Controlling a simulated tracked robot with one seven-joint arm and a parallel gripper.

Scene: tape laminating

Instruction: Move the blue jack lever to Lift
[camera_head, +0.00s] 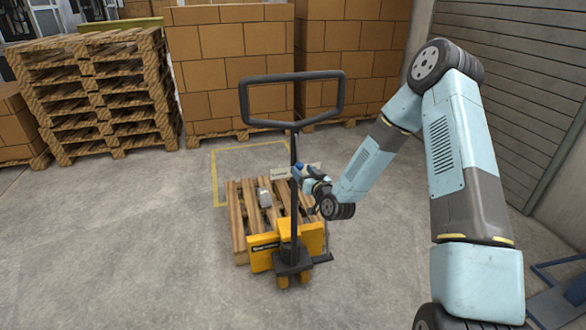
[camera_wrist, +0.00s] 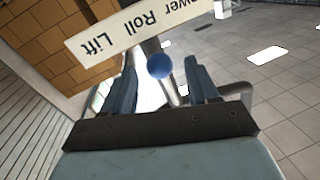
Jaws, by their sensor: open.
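The blue ball knob of the jack lever (camera_wrist: 159,66) sits between my gripper's two fingers in the wrist view. My gripper (camera_wrist: 163,80) is open, with a finger on either side of the knob and visible gaps. The white label (camera_wrist: 112,32) beyond it shows upside down, with Lift at left, Roll in the middle and Lower partly cut off. The knob appears opposite Roll. In the head view the blue knob (camera_head: 298,169) is beside the black handle post of the yellow pallet jack (camera_head: 262,252), with my gripper just right of it.
The jack's black loop handle (camera_head: 290,76) stands above the knob, left of my arm. Stacked pallets (camera_head: 95,95) and brown boxes (camera_head: 228,60) line the back. Floor at left is clear.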

